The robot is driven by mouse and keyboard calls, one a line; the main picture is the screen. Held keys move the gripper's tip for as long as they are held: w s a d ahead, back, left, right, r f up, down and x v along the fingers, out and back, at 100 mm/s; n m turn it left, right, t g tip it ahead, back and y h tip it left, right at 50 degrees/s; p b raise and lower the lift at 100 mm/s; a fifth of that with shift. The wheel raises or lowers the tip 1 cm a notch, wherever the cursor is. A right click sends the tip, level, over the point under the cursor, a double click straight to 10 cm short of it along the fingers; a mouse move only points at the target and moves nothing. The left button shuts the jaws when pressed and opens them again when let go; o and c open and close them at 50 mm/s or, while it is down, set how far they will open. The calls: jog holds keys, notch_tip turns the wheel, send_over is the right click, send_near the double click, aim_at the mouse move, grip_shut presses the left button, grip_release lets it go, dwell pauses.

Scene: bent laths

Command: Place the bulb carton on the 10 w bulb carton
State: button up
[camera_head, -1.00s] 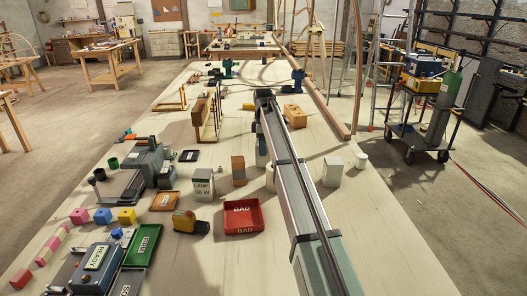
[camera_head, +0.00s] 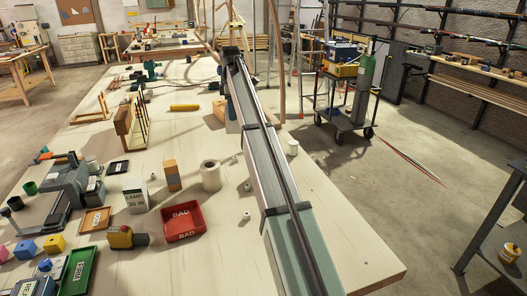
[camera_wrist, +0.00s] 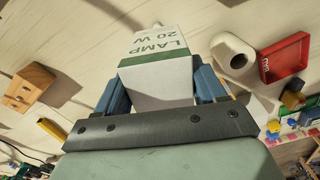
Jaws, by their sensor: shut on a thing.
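A white carton with a green band, labelled LAMP 20 W (camera_wrist: 158,62), is between the two blue fingers of my gripper (camera_wrist: 162,88) in the wrist view. The gripper is shut on it. Another white carton (camera_head: 136,197) stands upright on the bench at the left of the head view. Its label reads LAMP and a wattage that looks like 30 W, but the first digit is small. I see no carton clearly marked 10 W.
Small white nuts (camera_head: 195,215) lie nearby. A wooden block (camera_wrist: 29,88) lies left in the wrist view. The bench's right front is clear.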

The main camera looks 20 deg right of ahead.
jog(key=shift+s+d+r+n, duration=1.6)
jog(key=shift+s+d+r, duration=0.9)
jog(key=shift+s+d, duration=2.75)
jog(key=shift+s+a+f, duration=0.1)
jog(key=shift+f, duration=1.5)
jog(key=shift+s+a+f, duration=0.1)
jog(key=shift+a+f, duration=0.05)
jog(key=shift+f, duration=1.45)
jog(key=shift+s+a+f, duration=0.1)
jog(key=shift+f, duration=1.5)
jog(key=shift+f, duration=0.15)
jog(key=o, duration=1)
jog(key=shift+o, duration=0.2)
notch_tip(320, 180, up, 8)
jog(key=shift+f, duration=0.1)
